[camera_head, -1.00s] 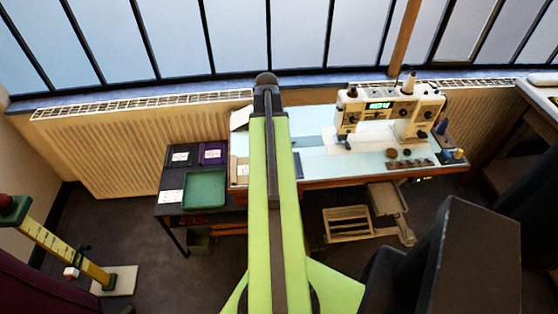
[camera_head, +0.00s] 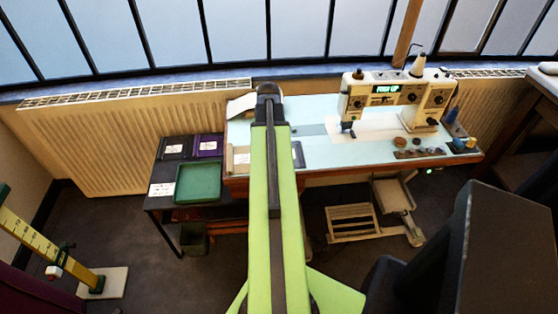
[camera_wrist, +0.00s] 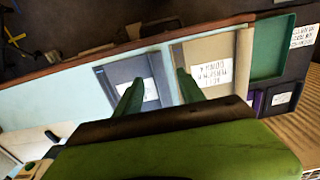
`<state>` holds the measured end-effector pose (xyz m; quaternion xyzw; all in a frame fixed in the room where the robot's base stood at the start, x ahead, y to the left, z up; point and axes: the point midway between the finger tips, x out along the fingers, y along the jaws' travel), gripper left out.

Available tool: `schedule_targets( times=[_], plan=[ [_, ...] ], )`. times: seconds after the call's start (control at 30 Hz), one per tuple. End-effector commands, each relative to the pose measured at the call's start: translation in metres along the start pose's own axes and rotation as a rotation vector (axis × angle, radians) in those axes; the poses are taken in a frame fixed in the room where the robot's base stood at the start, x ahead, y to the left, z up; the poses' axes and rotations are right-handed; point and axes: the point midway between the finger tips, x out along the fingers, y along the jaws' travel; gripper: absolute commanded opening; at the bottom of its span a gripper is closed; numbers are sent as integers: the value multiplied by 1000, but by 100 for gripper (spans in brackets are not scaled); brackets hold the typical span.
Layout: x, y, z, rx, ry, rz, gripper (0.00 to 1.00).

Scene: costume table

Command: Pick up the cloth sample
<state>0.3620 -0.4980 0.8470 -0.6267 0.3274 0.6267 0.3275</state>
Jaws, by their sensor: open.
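My gripper (camera_wrist: 160,76) is open in the wrist view, its two green fingers apart and nothing visible between them. It is above the light-blue tabletop (camera_wrist: 60,95). A blue-grey labelled panel or shallow tray (camera_wrist: 119,72) lies by the left finger, and a beige labelled one (camera_wrist: 228,48) lies by the right finger. I cannot tell which thing, if any, is the cloth sample. In the head view, my arm covers the middle of the table's left end. A beige piece (camera_head: 241,157) shows left of the arm and a dark piece (camera_head: 298,155) right of it.
A sewing machine (camera_head: 358,97) stands on the table's right half, with small spools and a button board (camera_head: 418,153) near it. Left of the table is a dark stand with a green tray (camera_head: 198,183). A yellow-green post (camera_head: 40,240) stands at far left; a radiator (camera_head: 90,135) is behind.

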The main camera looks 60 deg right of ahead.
Motion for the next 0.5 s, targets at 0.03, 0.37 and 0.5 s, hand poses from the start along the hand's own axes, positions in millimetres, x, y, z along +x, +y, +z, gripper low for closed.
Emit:
schedule_targets(
  times=[0.03,0.37,0.5],
  plan=[
    [-1,0,0,0,0,0,46],
    [45,2,2,0,0,0,46],
    [53,1,2,-1,0,0,46]
  ],
)
